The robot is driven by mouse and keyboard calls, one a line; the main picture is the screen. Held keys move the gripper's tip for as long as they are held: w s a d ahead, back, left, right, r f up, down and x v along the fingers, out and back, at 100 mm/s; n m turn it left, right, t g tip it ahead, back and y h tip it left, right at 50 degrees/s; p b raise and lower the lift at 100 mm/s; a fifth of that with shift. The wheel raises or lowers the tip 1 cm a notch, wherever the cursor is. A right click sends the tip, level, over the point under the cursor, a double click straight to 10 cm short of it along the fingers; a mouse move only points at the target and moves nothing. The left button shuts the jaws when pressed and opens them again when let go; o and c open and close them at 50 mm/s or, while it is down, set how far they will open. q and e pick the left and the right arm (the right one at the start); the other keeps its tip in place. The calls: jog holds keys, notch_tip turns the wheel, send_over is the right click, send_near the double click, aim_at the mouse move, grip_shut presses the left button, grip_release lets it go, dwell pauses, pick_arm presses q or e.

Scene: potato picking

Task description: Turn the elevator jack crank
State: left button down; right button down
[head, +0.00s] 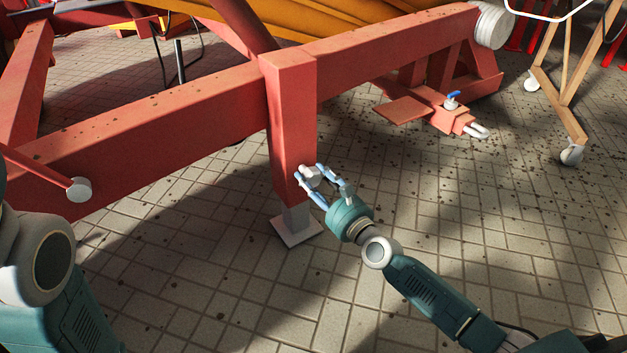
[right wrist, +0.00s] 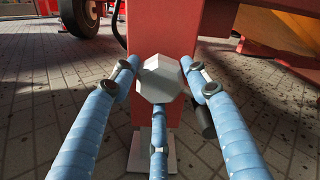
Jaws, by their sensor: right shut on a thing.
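The elevator jack is a red square post (head: 291,120) on a red beam, with a grey foot plate (head: 297,230) on the floor. Its crank end, a grey faceted knob (head: 309,172), sticks out low on the post. It also shows in the right wrist view (right wrist: 160,78). My right gripper (head: 325,178) is at the knob, its blue fingers around it on both sides and one below, shut on it. The fingers partly hide the knob in the head view. In the head view my left arm shows at the lower left, but its gripper is out of the picture.
The long red beam (head: 150,125) crosses behind the post. A red bracket with a blue-handled valve (head: 452,98) is at the right. A wooden stand on casters (head: 571,153) is farther right. The tiled floor in front is clear.

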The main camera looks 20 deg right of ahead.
jog(key=shift+w+d, duration=0.1)
jog(key=shift+d, duration=0.2)
jog(key=c, duration=0.9)
grip_release()
jog(key=shift+f, duration=0.1)
jog(key=shift+a, duration=0.1)
jog(key=v, duration=1.2)
